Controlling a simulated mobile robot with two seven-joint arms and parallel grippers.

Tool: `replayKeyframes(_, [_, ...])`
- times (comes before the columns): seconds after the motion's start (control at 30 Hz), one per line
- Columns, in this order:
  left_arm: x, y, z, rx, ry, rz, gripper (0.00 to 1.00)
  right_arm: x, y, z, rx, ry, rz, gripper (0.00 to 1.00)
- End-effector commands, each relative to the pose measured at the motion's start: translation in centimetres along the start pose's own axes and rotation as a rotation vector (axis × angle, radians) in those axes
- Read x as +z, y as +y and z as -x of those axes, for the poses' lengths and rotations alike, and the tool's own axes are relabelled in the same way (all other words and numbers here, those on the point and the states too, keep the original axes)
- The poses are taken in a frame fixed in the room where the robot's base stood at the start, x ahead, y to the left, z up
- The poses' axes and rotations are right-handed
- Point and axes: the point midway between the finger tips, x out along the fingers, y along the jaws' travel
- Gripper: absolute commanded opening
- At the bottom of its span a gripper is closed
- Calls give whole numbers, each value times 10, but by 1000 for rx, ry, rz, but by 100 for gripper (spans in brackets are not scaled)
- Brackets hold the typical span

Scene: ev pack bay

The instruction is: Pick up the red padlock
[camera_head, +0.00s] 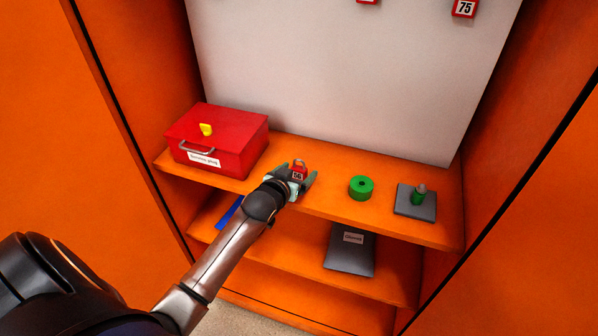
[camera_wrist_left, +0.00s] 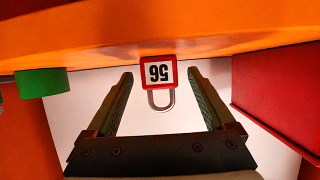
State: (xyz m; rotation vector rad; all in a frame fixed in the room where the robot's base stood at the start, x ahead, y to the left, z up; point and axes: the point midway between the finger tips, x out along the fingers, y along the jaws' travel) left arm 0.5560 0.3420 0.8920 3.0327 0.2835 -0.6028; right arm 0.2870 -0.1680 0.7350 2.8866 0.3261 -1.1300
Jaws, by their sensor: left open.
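The red padlock (camera_head: 299,164) has a grey shackle and a white label reading 56. It is on the upper orange shelf, near the middle. In the left wrist view the padlock (camera_wrist_left: 158,61) appears upside down, its shackle pointing down the picture. My left gripper (camera_head: 297,174) is open, with one finger on each side of the padlock. In the left wrist view the fingers of my left gripper (camera_wrist_left: 160,76) show gaps on both sides of it. Whether the fingertips reach past its body is hard to tell. My right gripper is not in view.
A red box (camera_head: 235,136) with a yellow piece on its lid stands left of the padlock. A grey flat item (camera_head: 347,258) lies on the lower shelf. Orange cabinet walls flank both sides.

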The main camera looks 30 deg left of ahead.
Motion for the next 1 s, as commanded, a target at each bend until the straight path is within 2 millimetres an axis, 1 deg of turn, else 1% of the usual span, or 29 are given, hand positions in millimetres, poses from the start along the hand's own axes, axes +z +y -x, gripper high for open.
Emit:
replayKeyframes(0.03, [0,0,-7,0,-1,-1,88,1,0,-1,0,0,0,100])
replayKeyframes(0.1, [0,0,-13,0,-1,-1,88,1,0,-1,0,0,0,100])
replayKeyframes(0.2, [1,0,-18,1,0,-1,88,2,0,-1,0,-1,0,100])
replayKeyframes(0.43, [0,0,-18,1,0,-1,88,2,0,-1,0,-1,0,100])
replayKeyframes(0.47, [0,0,-18,1,0,-1,85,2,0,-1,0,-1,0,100])
replayKeyframes(1.0, [1,0,-18,1,-1,-1,24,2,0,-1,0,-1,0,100])
